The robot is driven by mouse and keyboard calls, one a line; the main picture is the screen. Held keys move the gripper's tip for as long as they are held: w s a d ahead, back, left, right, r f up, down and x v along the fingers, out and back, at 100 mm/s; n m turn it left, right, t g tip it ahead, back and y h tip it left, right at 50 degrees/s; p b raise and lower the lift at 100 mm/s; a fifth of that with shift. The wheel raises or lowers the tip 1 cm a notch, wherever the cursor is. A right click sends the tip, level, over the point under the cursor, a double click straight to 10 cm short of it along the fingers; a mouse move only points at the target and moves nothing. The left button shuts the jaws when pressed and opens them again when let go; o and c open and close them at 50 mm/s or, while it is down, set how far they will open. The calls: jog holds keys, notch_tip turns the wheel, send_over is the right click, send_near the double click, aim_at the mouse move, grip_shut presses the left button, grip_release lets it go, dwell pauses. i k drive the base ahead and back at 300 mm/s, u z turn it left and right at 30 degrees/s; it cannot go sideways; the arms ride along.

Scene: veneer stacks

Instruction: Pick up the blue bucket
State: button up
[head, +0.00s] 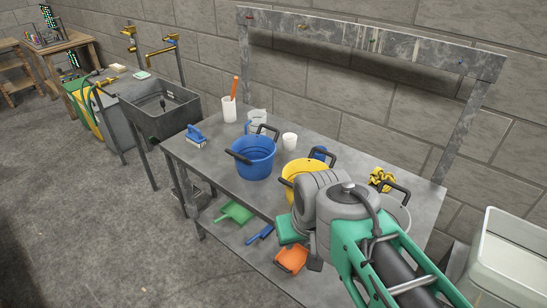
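The blue bucket (254,160) stands upright on the grey metal workbench (205,170), left of its middle. It is open at the top, and dark handles show at its rim. My arm reaches in from the lower right, with its grey and green links over the front right of the bench, to the right of the blue bucket and apart from it. I cannot make out my gripper's fingers; the arm links hide that area.
A yellow bucket (291,178), partly hidden by my arm, stands right of the blue one. A blue brush (196,136), white cup (290,141), clear jug (257,116) and white holder (229,110) are nearby. A sink (160,105) stands left. The bench's front-left strip is clear.

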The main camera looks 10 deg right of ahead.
aim_at(253, 155)
jog(key=u, duration=0.3)
jog(key=i, duration=0.4)
jog(key=u, duration=1.1)
jog(key=i, duration=2.05)
jog(key=z, duration=0.55)
